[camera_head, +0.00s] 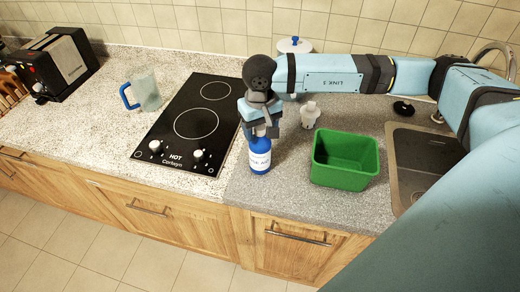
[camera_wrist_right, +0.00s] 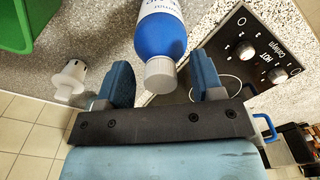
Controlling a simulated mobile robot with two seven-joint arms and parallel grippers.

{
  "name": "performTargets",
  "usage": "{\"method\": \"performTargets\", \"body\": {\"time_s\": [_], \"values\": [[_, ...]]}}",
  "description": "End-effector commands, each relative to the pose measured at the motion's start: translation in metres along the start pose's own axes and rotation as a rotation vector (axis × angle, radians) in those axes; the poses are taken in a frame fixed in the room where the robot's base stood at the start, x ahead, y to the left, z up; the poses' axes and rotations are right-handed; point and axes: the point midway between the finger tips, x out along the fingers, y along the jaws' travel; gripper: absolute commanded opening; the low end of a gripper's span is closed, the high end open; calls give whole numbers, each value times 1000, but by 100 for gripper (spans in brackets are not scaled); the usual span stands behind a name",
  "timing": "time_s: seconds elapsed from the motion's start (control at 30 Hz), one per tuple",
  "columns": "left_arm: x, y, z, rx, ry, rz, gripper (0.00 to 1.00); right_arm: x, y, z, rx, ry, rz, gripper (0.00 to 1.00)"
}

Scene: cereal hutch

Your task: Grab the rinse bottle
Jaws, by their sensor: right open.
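The rinse bottle is a blue bottle (camera_head: 260,160) with a white label, standing upright on the grey counter just right of the cooktop. My right gripper (camera_head: 262,126) is above it, pointing down, and hides its top. In the right wrist view the blue bottle (camera_wrist_right: 161,38) shows its white cap between the two open blue fingers of the right gripper (camera_wrist_right: 161,80). There are gaps on both sides of the cap, so the gripper is not closed on it. My left gripper is not in view.
A green bin (camera_head: 345,182) and a small white object (camera_head: 310,114) stand to the right of the bottle. A black cooktop (camera_head: 185,135) is left of it, then a clear jug (camera_head: 146,92) and a toaster (camera_head: 55,65). A sink (camera_head: 420,165) is at the right.

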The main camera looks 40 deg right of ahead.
Motion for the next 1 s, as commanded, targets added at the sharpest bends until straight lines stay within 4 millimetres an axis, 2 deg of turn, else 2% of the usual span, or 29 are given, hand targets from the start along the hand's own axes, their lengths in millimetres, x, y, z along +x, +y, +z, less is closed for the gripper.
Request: {"method": "performTargets", "body": {"time_s": [0.17, 0.4, 0.43, 0.8, 1.0], "values": [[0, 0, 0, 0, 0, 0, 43, 0, 0, 0, 0, 1, 0, 59], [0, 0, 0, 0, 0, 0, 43, 0, 0, 0, 0, 1, -1, 3], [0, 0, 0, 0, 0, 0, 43, 0, 0, 0, 0, 1, -1, 0], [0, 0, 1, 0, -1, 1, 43, -2, 0, -1, 0, 3, -2, 0], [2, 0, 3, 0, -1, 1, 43, -16, 0, -1, -1, 5, -2, 0]]}}
